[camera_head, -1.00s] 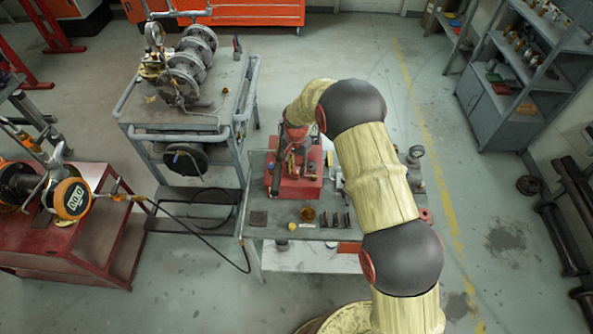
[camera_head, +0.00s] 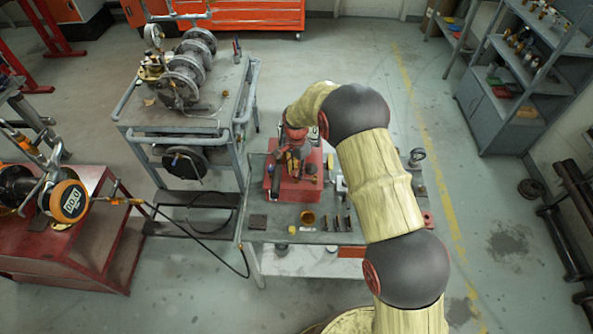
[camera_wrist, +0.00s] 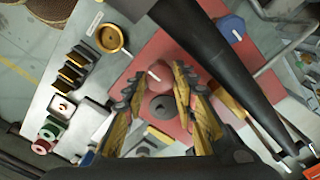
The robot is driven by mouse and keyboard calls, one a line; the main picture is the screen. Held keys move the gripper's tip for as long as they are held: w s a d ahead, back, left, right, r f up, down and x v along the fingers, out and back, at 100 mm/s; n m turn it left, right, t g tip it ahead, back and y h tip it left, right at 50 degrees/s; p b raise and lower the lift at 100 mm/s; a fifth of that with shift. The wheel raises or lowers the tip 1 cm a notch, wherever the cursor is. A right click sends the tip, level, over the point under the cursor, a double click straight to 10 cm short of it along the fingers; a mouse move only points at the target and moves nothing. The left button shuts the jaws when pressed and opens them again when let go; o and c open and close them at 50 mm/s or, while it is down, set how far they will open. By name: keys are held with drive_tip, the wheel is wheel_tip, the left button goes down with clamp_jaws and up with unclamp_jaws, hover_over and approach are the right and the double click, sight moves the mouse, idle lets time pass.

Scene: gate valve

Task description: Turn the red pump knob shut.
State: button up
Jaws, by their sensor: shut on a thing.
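The red pump (camera_head: 283,183) sits on the grey bench below my arm, and its red body also fills the middle of the wrist view (camera_wrist: 205,38). The round red knob (camera_wrist: 159,71) shows between my fingertips in the wrist view. My gripper (camera_wrist: 160,76) has one finger on each side of the knob and is shut on it. A grey disc lies lower between the fingers. In the head view my gripper (camera_head: 294,150) is over the pump, and the knob cannot be made out there.
A long dark bar (camera_wrist: 238,65) runs close to the right finger. A yellow cup (camera_wrist: 110,38) and several dark blocks (camera_wrist: 73,68) lie left of the pump. A grey cart (camera_head: 235,100) with flanged pipework stands to the left of the bench. Open floor lies right of the bench.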

sight(296, 172)
drive_tip(key=o, duration=1)
drive_tip(key=shift+o, duration=0.8)
wheel_tip(296, 172, up, 12)
